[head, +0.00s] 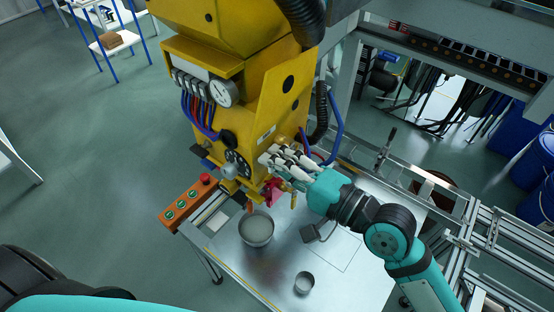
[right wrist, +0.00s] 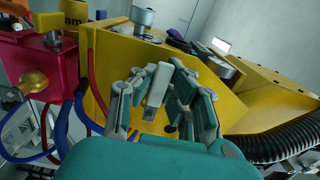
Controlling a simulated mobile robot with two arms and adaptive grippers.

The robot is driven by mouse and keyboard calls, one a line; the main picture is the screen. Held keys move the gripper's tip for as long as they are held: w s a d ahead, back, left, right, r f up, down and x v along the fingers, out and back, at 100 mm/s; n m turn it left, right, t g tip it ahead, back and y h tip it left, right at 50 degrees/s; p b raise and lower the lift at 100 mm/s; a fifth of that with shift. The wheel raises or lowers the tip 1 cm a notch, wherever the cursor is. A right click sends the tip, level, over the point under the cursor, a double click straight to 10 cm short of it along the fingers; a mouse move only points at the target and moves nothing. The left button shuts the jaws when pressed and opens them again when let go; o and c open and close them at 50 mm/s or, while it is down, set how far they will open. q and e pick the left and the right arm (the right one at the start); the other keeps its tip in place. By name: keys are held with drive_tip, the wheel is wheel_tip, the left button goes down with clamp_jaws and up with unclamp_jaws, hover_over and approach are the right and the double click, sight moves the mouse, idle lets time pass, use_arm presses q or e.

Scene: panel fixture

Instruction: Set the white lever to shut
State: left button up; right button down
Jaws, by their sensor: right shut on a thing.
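The white lever (right wrist: 157,88) shows in the right wrist view as a pale, narrow block between the fingers, in front of the yellow panel fixture (right wrist: 118,62). My right gripper (right wrist: 160,76) is shut on it. In the head view my right gripper (head: 270,158) is at the lower right side of the yellow fixture (head: 275,105), and its fingers hide the lever there. I cannot tell the lever's exact angle or any marks for its positions. My left gripper is out of view.
A red valve block (head: 272,193) sits just below the right gripper. A metal bowl (head: 256,230) and a small cup (head: 304,283) stand on the table (head: 345,285). Blue and red hoses and a black corrugated hose (right wrist: 278,140) run close to the fingers. An orange button box (head: 185,203) is left.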

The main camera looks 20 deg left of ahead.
drive_tip(key=shift+f, duration=0.15)
drive_tip(key=shift+a+f+n+b, duration=0.1)
drive_tip(key=shift+f+n+b, duration=0.2)
drive_tip(key=shift+n, duration=0.2)
drive_tip(key=shift+w+d+f+n+b, duration=0.25)
drive_tip(key=shift+w+f+n+b, duration=0.45)
drive_tip(key=shift+n+b, duration=1.6)
drive_tip(key=shift+w+d+f+n+b, duration=0.25)
drive_tip(key=shift+w+f+n+b, duration=0.7)
drive_tip(key=shift+n, duration=2.35)
drive_tip(key=shift+w+d+f+n+b, duration=0.25)
drive_tip(key=shift+w+f+n+b, duration=0.2)
drive_tip(key=shift+n+b, duration=1.95)
drive_tip(key=shift+n+p, duration=0.35)
drive_tip(key=shift+n, duration=0.25)
drive_tip(key=c, duration=1.3)
unclamp_jaws()
drive_tip(key=shift+d+r, duration=0.2)
drive_tip(key=shift+d, duration=0.05)
drive_tip(key=shift+a, duration=0.1)
